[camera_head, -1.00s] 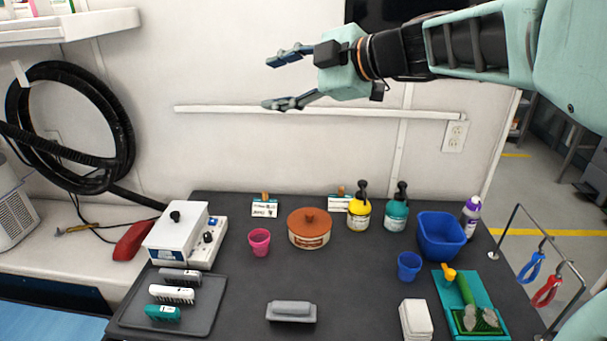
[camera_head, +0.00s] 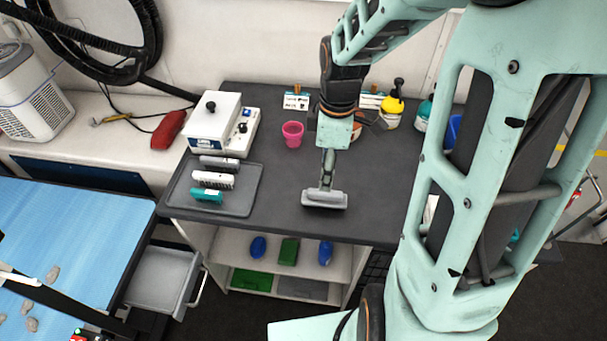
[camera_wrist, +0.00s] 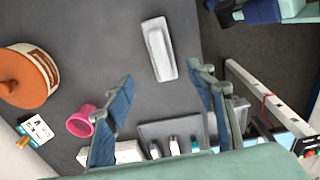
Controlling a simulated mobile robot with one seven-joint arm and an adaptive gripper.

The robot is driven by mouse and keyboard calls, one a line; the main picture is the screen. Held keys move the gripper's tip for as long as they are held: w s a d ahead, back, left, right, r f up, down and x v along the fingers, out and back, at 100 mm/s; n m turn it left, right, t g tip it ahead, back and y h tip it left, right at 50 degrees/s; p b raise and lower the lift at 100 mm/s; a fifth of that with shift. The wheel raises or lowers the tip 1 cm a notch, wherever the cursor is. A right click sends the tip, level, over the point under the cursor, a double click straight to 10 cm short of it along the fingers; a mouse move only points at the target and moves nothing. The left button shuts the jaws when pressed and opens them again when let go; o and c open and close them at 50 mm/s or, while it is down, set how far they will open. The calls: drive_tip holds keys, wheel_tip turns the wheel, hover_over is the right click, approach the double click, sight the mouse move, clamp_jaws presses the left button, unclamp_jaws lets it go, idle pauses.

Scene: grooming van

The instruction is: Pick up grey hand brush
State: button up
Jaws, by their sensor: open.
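The grey hand brush (camera_head: 324,200) lies on the dark counter near its front edge. In the wrist view the grey hand brush (camera_wrist: 159,50) lies ahead of the fingertips, between their lines, and nothing is between the fingers. My gripper (camera_head: 326,170) points down above the brush in the head view, its fingers partly overlapping the brush's far side. In the wrist view my gripper (camera_wrist: 160,80) is open, with a wide gap between its two fingers. Whether a finger touches the brush cannot be told.
A grey tray (camera_head: 247,203) with several small brushes lies left of the brush. A pink cup (camera_head: 292,134) and a white box (camera_head: 213,123) stand farther back. An orange-brown lidded pot (camera_wrist: 22,78) shows in the wrist view. The counter around the brush is clear.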

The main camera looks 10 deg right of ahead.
sight(324, 198)
drive_tip(key=shift+s+d+f, duration=0.15)
drive_tip(key=shift+s+f, duration=0.25)
drive_tip(key=shift+f, duration=0.2)
wheel_tip(324, 198, down, 5)
drive_tip(key=shift+f, duration=0.1)
drive_tip(key=shift+w+f, duration=0.15)
drive_tip(key=shift+f, duration=1.2)
drive_tip(key=shift+w+f, duration=0.15)
drive_tip(key=shift+f, duration=1.15)
drive_tip(key=shift+c, duration=0.7)
drive_tip(key=c, duration=1.2)
drive_tip(key=shift+r, duration=0.15)
